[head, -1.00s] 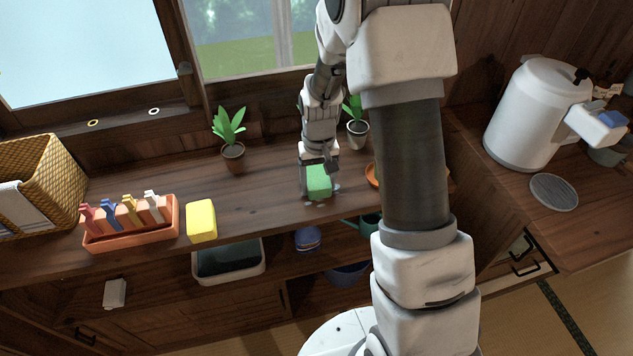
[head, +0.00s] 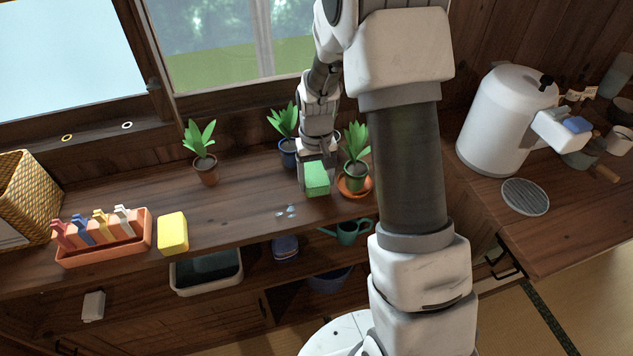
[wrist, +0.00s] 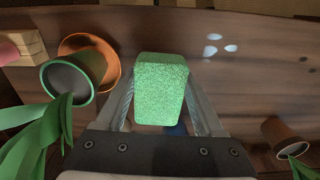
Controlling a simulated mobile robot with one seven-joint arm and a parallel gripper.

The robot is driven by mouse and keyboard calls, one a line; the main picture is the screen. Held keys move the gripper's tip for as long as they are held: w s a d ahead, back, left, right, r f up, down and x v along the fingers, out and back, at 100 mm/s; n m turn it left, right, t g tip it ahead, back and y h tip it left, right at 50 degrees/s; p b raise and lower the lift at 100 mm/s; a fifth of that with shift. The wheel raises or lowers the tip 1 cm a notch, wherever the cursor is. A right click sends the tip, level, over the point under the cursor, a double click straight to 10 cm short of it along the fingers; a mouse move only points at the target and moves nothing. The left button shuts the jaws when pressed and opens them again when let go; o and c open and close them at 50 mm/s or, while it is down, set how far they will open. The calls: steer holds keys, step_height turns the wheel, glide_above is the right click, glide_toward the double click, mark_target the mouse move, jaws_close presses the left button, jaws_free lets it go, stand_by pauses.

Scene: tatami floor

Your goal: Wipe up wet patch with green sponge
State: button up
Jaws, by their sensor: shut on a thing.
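My gripper (head: 316,176) is shut on the green sponge (head: 318,181), which also shows between the fingers in the wrist view (wrist: 160,88). The wet patch (head: 287,211) is a few pale droplets on the wooden counter, left of and nearer the front edge than the sponge in the head view. In the wrist view the wet patch (wrist: 220,45) lies beyond the sponge to the upper right. The sponge is apart from the patch. I cannot tell whether it touches the counter.
A potted plant on an orange saucer (head: 355,193) stands close right of the sponge. A blue-potted plant (head: 287,150) is behind-left, another plant (head: 206,171) farther left. A yellow sponge (head: 173,233) and a peg tray (head: 105,250) are at left. Counter between is clear.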

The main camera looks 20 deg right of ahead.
mark_target(316, 178)
steer(key=shift+r+p, duration=1.7)
steer(key=shift+r, duration=0.95)
